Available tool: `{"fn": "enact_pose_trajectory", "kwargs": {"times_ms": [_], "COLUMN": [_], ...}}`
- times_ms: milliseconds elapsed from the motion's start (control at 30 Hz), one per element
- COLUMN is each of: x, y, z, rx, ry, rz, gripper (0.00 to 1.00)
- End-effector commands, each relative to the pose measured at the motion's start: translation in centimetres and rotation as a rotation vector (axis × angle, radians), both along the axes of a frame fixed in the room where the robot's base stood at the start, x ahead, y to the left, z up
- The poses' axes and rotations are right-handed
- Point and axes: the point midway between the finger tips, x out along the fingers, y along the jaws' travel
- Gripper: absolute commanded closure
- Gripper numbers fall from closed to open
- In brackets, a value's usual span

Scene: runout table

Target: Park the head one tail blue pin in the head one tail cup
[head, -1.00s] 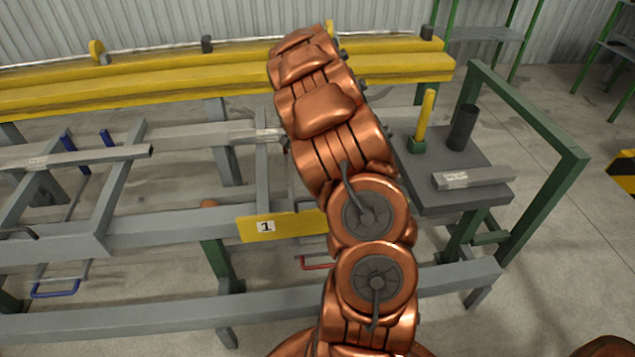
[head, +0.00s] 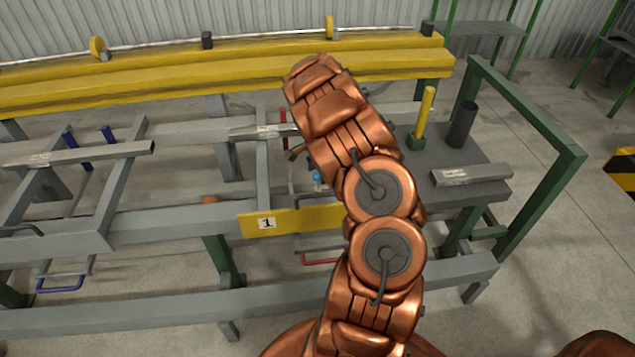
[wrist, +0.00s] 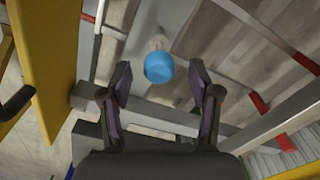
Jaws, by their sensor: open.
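A blue round pin top (wrist: 158,67) shows in the wrist view, between and just beyond my gripper's fingertips. My gripper (wrist: 160,82) is open, with one finger either side of the blue top; I see no contact. In the head view a small blue piece, probably the same pin (head: 318,178), shows beside my arm, behind the yellow plate marked 1 (head: 290,221). My arm hides my fingers there. A dark upright cylinder, probably the cup (head: 463,124), stands on the grey side table (head: 440,203) at the right.
A yellow post in a green base (head: 424,118) stands left of the cylinder, and a labelled grey bar (head: 472,175) lies in front. A green frame (head: 540,125) rises at the right. A red upright (head: 283,128) and grey rails are close to my arm. Yellow beams (head: 200,75) run behind.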

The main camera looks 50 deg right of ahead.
Motion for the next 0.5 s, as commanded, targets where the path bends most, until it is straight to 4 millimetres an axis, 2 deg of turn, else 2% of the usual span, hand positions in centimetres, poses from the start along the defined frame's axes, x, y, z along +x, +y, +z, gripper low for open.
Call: {"fn": "enact_pose_trajectory", "kwargs": {"times_ms": [100, 333, 500], "x": [-0.09, -0.06, -0.06], "y": [0.05, 0.03, 0.03], "z": [-1.23, -1.43, -1.42], "rx": [0.004, 0.002, 0.002], "ry": [0.001, 0.001, 0.001], "rz": [-0.001, -0.001, -0.001], "gripper": [0.38, 0.38, 0.55]}}
